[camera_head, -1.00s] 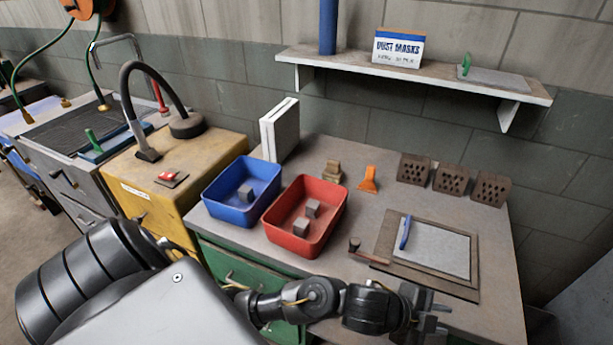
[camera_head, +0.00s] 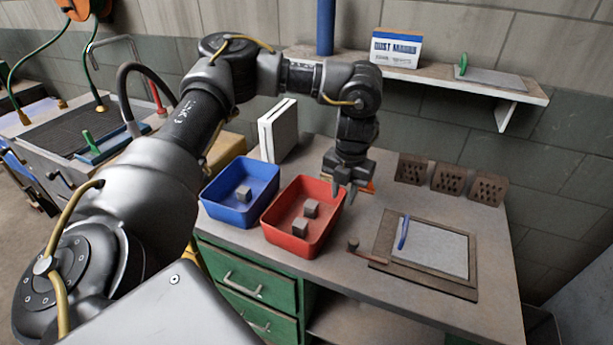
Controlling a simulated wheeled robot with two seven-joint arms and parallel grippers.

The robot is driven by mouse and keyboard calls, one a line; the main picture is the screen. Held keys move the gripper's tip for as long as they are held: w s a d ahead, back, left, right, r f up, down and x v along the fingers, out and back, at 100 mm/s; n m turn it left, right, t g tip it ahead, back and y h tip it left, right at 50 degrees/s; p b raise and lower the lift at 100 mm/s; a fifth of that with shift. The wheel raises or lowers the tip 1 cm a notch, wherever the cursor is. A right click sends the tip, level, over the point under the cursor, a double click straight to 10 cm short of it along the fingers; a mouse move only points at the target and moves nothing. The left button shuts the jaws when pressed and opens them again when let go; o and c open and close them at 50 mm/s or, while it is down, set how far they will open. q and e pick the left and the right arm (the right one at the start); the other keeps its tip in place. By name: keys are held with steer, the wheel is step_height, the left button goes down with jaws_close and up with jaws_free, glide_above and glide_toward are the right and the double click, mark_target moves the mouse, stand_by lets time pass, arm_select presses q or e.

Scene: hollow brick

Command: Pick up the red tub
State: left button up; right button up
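The red tub (camera_head: 284,247) stands on the workbench with two small grey blocks (camera_head: 305,218) inside. It is upright. My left gripper (camera_head: 345,196) points down at the tub's far right corner, close to the rim. Its two fingers show a gap between them, with nothing seen held. I cannot tell whether a finger touches the rim. My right gripper is not in view.
A blue tub (camera_head: 232,213) with a grey block stands close left of the red tub. Several hollow bricks (camera_head: 447,179) line the back right. A board with a grey sheet (camera_head: 432,249) lies at right. A shelf (camera_head: 450,80) hangs above.

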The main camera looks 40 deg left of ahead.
arm_select(q)
steer(key=shift+s+a+f+p, duration=0.15)
steer(key=shift+a+f, duration=0.25)
steer(key=shift+f, duration=1.2)
steer(key=shift+s+a+f+p, duration=0.15)
steer(key=shift+a+f, duration=0.2)
steer(key=shift+f, duration=1.3)
steer(key=shift+s+a+f+p, duration=0.15)
steer(key=shift+a+f, duration=0.25)
steer(key=shift+f, duration=1.2)
jaws_close()
steer(key=shift+w+r, duration=0.1)
